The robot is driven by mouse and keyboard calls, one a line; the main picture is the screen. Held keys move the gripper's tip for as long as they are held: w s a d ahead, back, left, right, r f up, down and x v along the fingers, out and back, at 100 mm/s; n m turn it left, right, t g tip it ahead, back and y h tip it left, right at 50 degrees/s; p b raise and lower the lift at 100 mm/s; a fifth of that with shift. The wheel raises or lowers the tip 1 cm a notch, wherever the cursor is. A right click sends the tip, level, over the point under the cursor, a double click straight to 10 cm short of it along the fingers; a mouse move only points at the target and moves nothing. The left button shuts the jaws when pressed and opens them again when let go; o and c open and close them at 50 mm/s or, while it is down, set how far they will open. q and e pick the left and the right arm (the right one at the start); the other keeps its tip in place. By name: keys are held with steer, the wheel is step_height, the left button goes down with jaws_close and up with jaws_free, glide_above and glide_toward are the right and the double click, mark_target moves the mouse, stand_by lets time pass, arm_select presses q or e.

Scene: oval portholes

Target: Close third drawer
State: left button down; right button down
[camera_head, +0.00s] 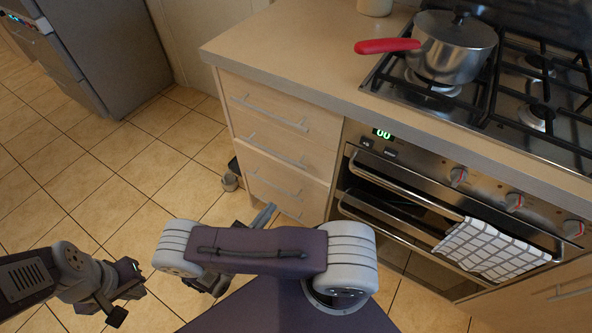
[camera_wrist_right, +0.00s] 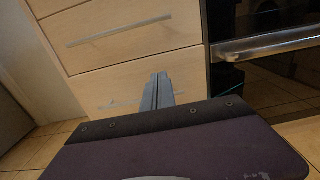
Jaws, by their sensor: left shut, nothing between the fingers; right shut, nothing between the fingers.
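The drawer stack (camera_head: 283,125) stands left of the oven, with pale wood fronts and bar handles. The third drawer (camera_head: 285,178) is low in the stack; I cannot tell how far, if at all, it stands out. My right gripper (camera_head: 266,213) is shut and empty, in front of the lower drawers. In the right wrist view its fingers (camera_wrist_right: 158,88) are together before a low drawer front (camera_wrist_right: 120,85), near the right end of its handle; contact is unclear. My left gripper (camera_head: 128,283) is shut and empty over the floor at lower left.
The oven (camera_head: 400,195) with a checked towel (camera_head: 490,248) on its rail adjoins the drawers at right. A pot with a red handle (camera_head: 455,50) stands on the hob above. A small object (camera_head: 230,181) is on the floor left of the drawers. Tiled floor at left is clear.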

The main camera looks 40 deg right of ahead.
mark_target(297, 172)
steer(key=b+x, duration=0.2)
steer(key=x, duration=1.1)
steer(key=shift+w+d, duration=0.25)
steer(key=shift+d, duration=0.15)
steer(key=shift+r, duration=0.1)
